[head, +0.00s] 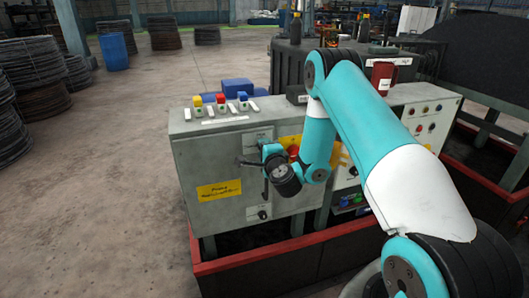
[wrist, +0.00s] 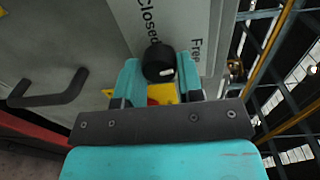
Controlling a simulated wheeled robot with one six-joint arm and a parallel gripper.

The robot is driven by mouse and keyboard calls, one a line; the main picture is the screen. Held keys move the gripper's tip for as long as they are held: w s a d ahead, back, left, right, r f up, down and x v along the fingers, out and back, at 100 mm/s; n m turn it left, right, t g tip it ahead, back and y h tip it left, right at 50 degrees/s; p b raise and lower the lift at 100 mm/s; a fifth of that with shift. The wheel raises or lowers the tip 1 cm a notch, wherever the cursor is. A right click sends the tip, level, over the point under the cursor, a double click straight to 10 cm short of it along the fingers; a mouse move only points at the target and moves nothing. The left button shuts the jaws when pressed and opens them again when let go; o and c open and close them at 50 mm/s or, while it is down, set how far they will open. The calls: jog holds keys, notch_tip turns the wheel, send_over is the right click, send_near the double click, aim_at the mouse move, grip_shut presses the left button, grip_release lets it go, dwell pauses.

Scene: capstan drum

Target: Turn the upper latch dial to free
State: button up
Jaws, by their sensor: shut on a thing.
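The upper latch dial (wrist: 158,60) is a round black knob with a small white mark on its lower right side in the wrist view. It sits on a pale plate (wrist: 180,18) lettered "Closed" to the upper left and "Free" to the right. My gripper (wrist: 159,70) is shut on the dial, with one teal finger on each side. I cannot tell which word the white mark lines up with. In the head view my wrist and gripper hide the dial on the grey cabinet (head: 190,150). A lower black dial (head: 263,214) shows below.
A dark bar handle (wrist: 48,90) stands out from the cabinet door at left. A red and yellow part (head: 293,150) sits behind my arm. Coloured buttons (head: 220,101) top the cabinet, and a red mug (head: 382,77) stands at right. A red-edged base (head: 260,258) runs below.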

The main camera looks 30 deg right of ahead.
jog(key=shift+m, duration=0.9)
jog(key=o, duration=0.9)
jog(key=shift+d, duration=0.1)
jog(key=shift+b, duration=0.35)
